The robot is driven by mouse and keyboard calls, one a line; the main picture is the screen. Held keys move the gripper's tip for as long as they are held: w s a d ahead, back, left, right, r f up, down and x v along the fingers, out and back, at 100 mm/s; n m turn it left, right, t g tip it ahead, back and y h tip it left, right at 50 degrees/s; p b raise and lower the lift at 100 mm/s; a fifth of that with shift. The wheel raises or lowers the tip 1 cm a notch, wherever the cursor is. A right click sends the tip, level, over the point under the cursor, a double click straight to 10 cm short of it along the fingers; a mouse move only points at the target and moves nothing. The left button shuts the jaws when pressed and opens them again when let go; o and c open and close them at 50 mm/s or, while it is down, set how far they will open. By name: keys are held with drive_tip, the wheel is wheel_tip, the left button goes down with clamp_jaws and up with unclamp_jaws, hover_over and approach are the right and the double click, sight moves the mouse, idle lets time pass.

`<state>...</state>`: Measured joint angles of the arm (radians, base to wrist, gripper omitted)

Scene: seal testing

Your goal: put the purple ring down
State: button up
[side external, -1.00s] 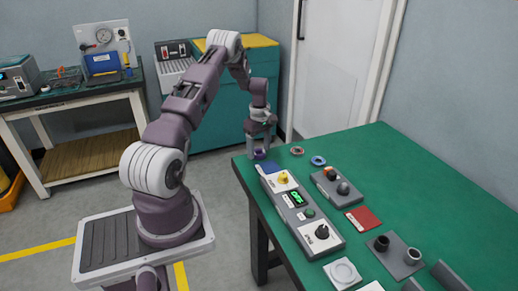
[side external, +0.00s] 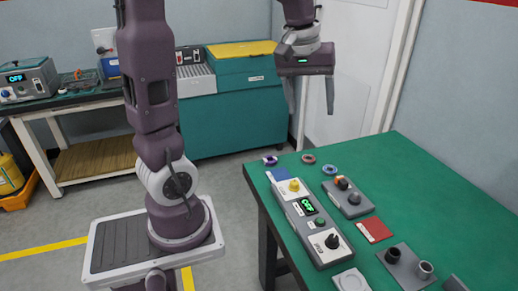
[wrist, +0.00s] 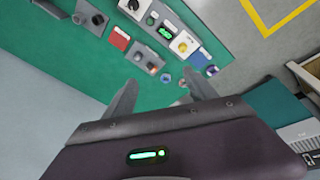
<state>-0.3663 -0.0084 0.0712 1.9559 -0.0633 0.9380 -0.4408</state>
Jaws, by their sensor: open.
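The purple ring (side external: 270,160) lies flat on the green table, near its far left corner, just beyond the blue square (side external: 285,180). It also shows in the wrist view (wrist: 212,71). My gripper (side external: 310,110) is open and empty, with its fingers pointing down, high above the far end of the table. In the wrist view, my gripper (wrist: 160,82) has its fingers spread wide with nothing between them. The purple ring is clear of both fingers.
A reddish-brown ring (side external: 308,159) and a blue ring (side external: 329,169) lie right of the purple one. A control box (side external: 311,222) with knobs and a grey block (side external: 348,197) stand nearer. The table's right side is clear.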

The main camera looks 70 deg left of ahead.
drive_tip(key=s+d+m+t, duration=0.2)
drive_tip(key=s+d+m, duration=0.8)
drive_tip(key=s, duration=0.7)
drive_tip(key=d, duration=0.3)
drive_tip(key=shift+f+t+h, duration=0.3)
drive_tip(key=shift+f+h, duration=0.1)
